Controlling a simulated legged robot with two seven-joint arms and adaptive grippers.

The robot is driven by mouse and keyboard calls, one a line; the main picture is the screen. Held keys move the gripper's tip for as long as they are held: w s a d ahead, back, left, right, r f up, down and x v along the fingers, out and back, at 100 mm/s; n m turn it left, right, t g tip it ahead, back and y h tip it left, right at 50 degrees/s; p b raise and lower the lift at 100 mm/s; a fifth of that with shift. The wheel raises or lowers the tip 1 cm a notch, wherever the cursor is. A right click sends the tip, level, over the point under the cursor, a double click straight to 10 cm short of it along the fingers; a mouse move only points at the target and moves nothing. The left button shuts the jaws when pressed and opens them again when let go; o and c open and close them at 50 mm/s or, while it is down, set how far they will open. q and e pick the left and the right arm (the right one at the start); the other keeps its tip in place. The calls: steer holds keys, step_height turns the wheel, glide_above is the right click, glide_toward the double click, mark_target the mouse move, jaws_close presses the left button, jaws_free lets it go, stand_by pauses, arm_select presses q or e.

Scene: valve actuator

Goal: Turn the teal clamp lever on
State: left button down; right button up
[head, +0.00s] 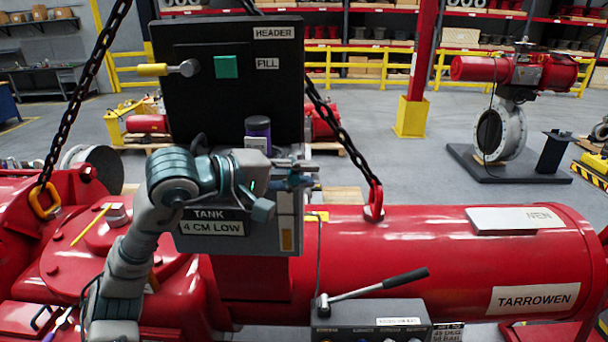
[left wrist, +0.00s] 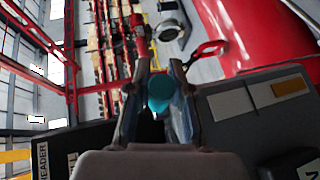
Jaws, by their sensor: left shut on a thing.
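The teal clamp lever shows in the left wrist view as a rounded teal end (left wrist: 160,92) between the two fingers of my left gripper (left wrist: 160,75). In the head view my left gripper (head: 298,174) is at the right edge of the grey box below the black panel, shut on the lever. The gripper and my wrist hide most of the lever there, so its angle cannot be told. My right gripper is not in view.
The black panel (head: 203,105) carries a teal square (head: 227,67) and a yellow-handled lever (head: 165,69). A purple-and-grey cylinder (head: 257,128) is close above my gripper. Chains hang on both sides. A red cylinder (head: 440,250) and a black-handled lever (head: 380,287) lie right and below.

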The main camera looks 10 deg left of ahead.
arm_select(q)
steer(key=shift+a+r, duration=0.25)
steer(key=shift+r, duration=0.25)
steer(key=c, duration=1.2)
jaws_free()
steer(key=shift+o, duration=0.9)
steer(key=shift+w+a+f, duration=0.1)
steer(key=shift+w+f, duration=0.05)
steer(key=shift+a+f, duration=0.15)
steer(key=v, duration=1.2)
steer(key=shift+a+f, duration=0.15)
steer(key=shift+a, duration=0.05)
